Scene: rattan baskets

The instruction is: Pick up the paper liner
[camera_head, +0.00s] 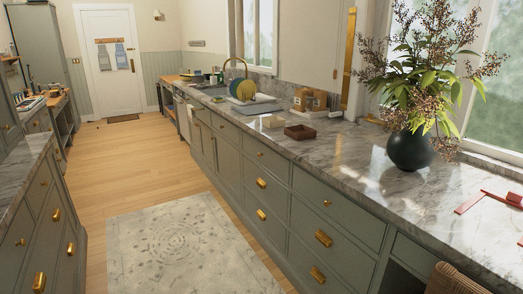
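I cannot make out a paper liner for certain in the head view. A small pale open box or tray (273,121) sits on the marble counter, and a dark brown open tray (300,132) sits just right of it. Both are too small to tell whether paper lies in them. A woven rattan piece (455,281), perhaps a basket, shows at the bottom right edge, below the counter; most of it is cut off. Neither of my grippers is in view.
The long marble counter (345,180) runs along the right. On it stand a dark vase (409,150) with branches, a red object (497,199), wooden items (310,99) and a dish rack (254,103). A rug (180,250) lies on the open floor; another counter stands left.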

